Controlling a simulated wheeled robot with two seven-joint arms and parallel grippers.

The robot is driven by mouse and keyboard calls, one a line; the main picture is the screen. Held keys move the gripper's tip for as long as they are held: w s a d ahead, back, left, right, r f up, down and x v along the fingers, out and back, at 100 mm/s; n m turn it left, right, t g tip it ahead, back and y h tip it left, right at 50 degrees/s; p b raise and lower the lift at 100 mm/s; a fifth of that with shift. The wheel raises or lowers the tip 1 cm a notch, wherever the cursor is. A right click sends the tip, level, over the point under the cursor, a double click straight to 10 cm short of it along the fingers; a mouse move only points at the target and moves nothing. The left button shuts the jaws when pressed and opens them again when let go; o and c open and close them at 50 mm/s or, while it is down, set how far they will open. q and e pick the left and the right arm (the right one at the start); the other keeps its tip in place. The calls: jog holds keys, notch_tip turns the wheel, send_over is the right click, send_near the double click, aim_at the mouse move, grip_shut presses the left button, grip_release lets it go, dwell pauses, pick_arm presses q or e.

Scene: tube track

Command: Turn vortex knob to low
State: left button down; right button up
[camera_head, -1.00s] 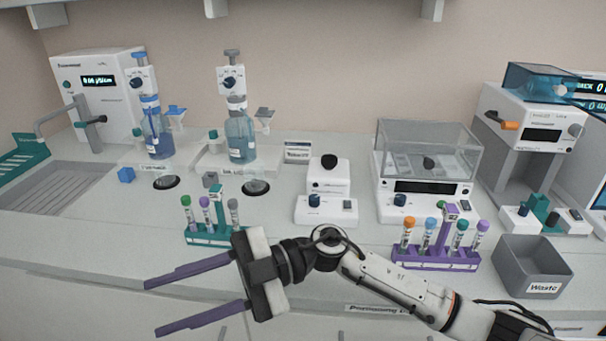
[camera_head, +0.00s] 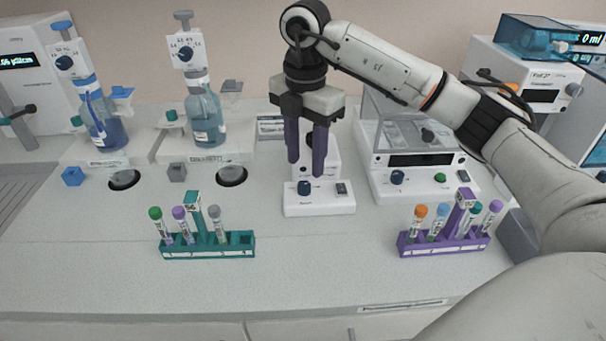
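The small white device with a black top, apparently the vortex mixer (camera_head: 320,205), stands mid-bench. Its dark blue knob (camera_head: 304,188) is at the left of its front base, with a small switch (camera_head: 341,189) to the right. The knob's setting is too small to read. My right gripper (camera_head: 306,168) points down with two dark purple fingers apart and nothing between them. Its fingertips are just above the knob in the picture, and the fingers hide part of the mixer's upper body. Contact with the mixer cannot be told. My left gripper is not in view.
A balance (camera_head: 415,188) with its own dark knob stands right of the mixer, partly behind my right arm. A teal tube rack (camera_head: 207,248) and a purple tube rack (camera_head: 443,248) stand in front on either side. Bottle dispensers stand at left. The front middle bench is clear.

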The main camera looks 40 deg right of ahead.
aim_at(305, 184)
notch_tip(305, 184, down, 6)
jog(key=shift+r, duration=0.1)
jog(key=shift+c, duration=1.1)
grip_shut()
